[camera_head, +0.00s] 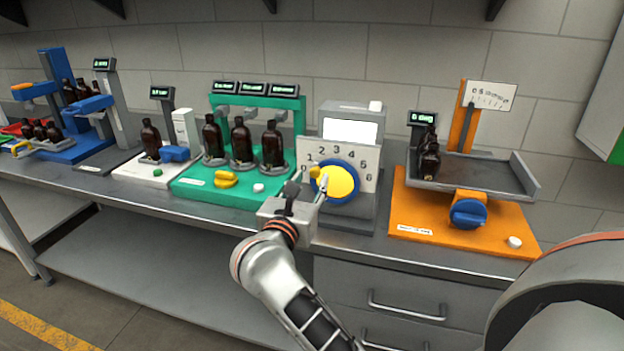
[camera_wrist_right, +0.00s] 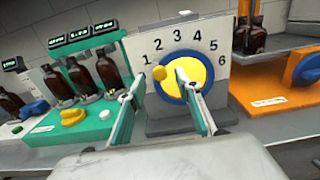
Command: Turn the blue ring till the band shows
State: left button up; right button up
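In the right wrist view the blue ring (camera_wrist_right: 203,62) shows around the yellow disc (camera_wrist_right: 197,69). A small yellow knob (camera_wrist_right: 159,73) sits at its left edge, near the 1. No separate band can be made out. My right gripper (camera_wrist_right: 160,76) is open in front of the dial, its fingers apart with the knob between them in the picture. Contact cannot be told. My left gripper is out of view.
Left of the dial is a green station (camera_head: 215,192) with several amber bottles and a yellow handle. Right is an orange station (camera_head: 410,222) with a blue knob (camera_head: 468,213), a grey tray and dark bottles. The grey bench (camera_head: 130,188) has drawers below.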

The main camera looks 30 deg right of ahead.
jog(key=shift+x, duration=1)
grip_shut()
jog(key=m+b, duration=0.1)
jog(key=b, duration=0.1)
jog(key=s+m+b, duration=0.1)
jog(key=m+b, duration=0.1)
jog(key=shift+d+r, duration=0.1)
jog(key=shift+d, duration=0.25)
jog(key=shift+s+d+r+m+b, duration=0.1)
jog(key=shift+r+m+b, duration=0.1)
jog(key=shift+m+b, duration=0.25)
jog(key=shift+s+d+r+m, duration=0.1)
jog(key=shift+r+m, duration=0.15)
jog(key=shift+m, duration=0.2)
jog(key=shift+r, duration=0.15)
grip_release()
jog(key=shift+r, duration=0.15)
notch_tip(320, 180, up, 10)
send_over(325, 163)
jog(key=v, duration=0.5)
